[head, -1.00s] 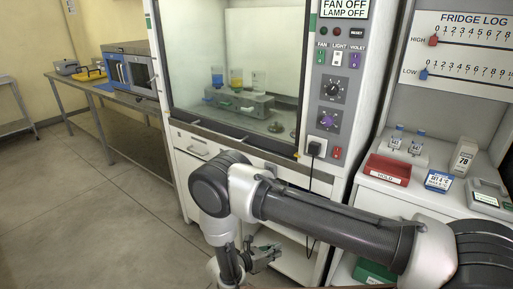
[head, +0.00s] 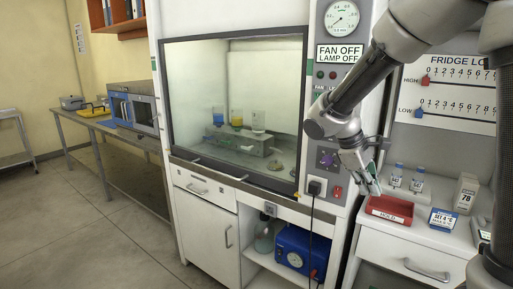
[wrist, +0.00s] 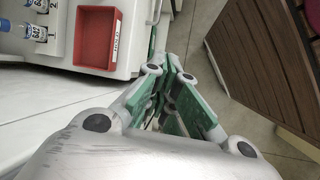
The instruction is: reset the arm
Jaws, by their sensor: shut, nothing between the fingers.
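My arm is raised at the right of the head view, bent, with the wrist hanging in front of the fume hood's control panel. My gripper (head: 372,184) points downward, just left of and above the red HOLD tray (head: 388,209). In the wrist view my gripper (wrist: 172,68) has its green-padded fingers together, with nothing between them. The red tray (wrist: 97,38) shows there at upper left, apart from the fingers, and looks empty.
Small vials (head: 396,174), a card (head: 442,220) and a box marked 78 (head: 465,193) stand on the right counter. A blue device (head: 303,250) sits below the hood. Open floor (head: 100,225) lies at left.

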